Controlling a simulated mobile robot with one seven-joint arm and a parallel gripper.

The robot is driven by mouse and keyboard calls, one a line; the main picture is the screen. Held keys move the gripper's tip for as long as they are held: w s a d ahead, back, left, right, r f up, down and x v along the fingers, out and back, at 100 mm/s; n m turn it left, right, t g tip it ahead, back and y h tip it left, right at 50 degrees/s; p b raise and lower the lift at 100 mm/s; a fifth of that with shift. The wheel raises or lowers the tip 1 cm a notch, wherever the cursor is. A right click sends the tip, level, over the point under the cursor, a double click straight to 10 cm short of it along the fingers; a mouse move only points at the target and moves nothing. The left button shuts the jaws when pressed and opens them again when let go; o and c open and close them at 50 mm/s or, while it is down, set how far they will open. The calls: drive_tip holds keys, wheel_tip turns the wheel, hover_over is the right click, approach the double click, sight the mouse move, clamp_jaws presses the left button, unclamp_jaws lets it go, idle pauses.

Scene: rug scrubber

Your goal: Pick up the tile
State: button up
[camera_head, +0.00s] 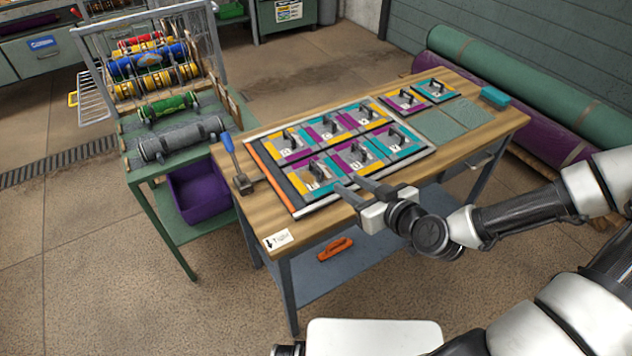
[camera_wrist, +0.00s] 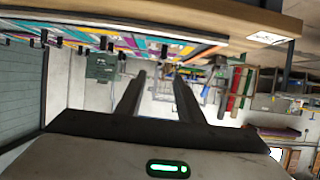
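Several square tiles in purple, yellow, teal and grey, each with a dark handle, lie in a framed tray (camera_head: 425,152) on the wooden table (camera_head: 262,205). A front-row tile (camera_head: 318,180) is nearest my gripper. Two more tiles, one (camera_head: 402,100) beside the other (camera_head: 436,90), lie outside the tray at the back right. My gripper (camera_head: 346,183) is open and empty at the tray's front edge. In the wrist view its two fingers (camera_wrist: 160,76) are apart with nothing between them. The coloured tiles (camera_wrist: 140,42) show there edge-on along the top. I cannot tell the exact height of the fingertips.
A blue-handled tool (camera_head: 231,152) stands at the table's left end. A teal block (camera_head: 495,97) lies at the back right, near bare grey-green squares (camera_head: 440,126). A green rack (camera_head: 150,190) with rollers stands left. Rolled rugs (camera_head: 520,85) lie behind the table.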

drive_tip(key=b, duration=0.1)
drive_tip(key=w+a+f+b, duration=0.1)
drive_tip(key=b, duration=0.1)
drive_tip(key=shift+f, duration=0.3)
drive_tip(key=b, duration=0.4)
approach(318, 168)
drive_tip(key=x, duration=0.4)
drive_tip(key=shift+w+f, duration=0.2)
drive_tip(key=shift+f, duration=0.05)
drive_tip(key=shift+b+x, duration=0.65)
drive_tip(key=shift+x, duration=2.5)
drive_tip(key=shift+r, duration=0.15)
clamp_jaws()
